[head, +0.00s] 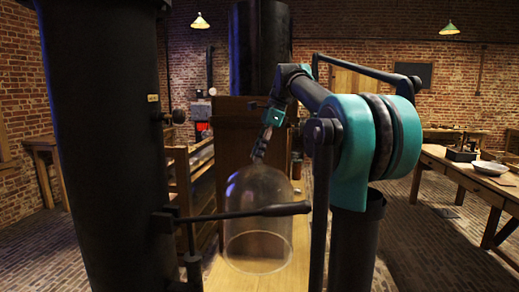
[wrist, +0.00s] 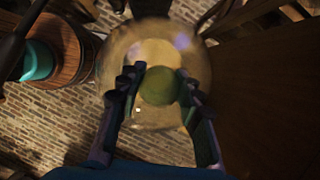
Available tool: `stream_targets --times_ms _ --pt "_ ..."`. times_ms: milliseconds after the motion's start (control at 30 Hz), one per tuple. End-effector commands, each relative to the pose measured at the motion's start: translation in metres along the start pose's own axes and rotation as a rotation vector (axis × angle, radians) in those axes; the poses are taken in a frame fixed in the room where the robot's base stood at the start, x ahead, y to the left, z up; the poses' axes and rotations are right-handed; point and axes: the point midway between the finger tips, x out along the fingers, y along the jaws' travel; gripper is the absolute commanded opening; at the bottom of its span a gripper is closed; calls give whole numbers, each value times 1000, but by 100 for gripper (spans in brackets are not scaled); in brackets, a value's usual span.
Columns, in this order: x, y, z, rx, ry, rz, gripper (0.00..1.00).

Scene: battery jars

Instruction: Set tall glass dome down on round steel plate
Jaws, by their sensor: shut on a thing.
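The tall glass dome (head: 258,215) hangs upright and clear in the head view, its open rim downward. My gripper (head: 259,152) is above it, shut on the knob at its top. In the wrist view the dome (wrist: 120,60) fills the upper middle, and its greenish round knob (wrist: 158,87) sits between the fingers of my gripper (wrist: 160,85). A pale round patch shows through the glass there; I cannot tell whether it is the round steel plate. I cannot make out the plate for sure in the head view. The dome's rim is over or in front of a light wooden surface (head: 222,279).
A tall wooden panel (head: 233,140) stands just behind the dome. A black column fills the left. A wooden table (head: 460,172) with a pale dish (head: 490,168) stands at the right. A round wooden piece (wrist: 72,55) with a teal object is left of the dome in the wrist view.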

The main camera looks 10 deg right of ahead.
Motion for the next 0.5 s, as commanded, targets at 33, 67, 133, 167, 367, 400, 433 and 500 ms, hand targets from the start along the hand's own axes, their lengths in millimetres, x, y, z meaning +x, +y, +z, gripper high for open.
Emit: stream_targets --times_ms 33,67,133,167,367,400,433,500 --pt "8 0 -3 0 -2 0 0" --pt "13 0 -5 0 -2 0 0" --pt "24 0 -10 0 -2 0 0" --pt "29 0 -12 0 -2 0 0" --pt "62 0 -25 0 -2 0 0" --pt "68 0 -28 0 -2 0 0" --pt "73 0 -30 0 -2 0 0" --pt "84 0 -34 0 -2 0 0"
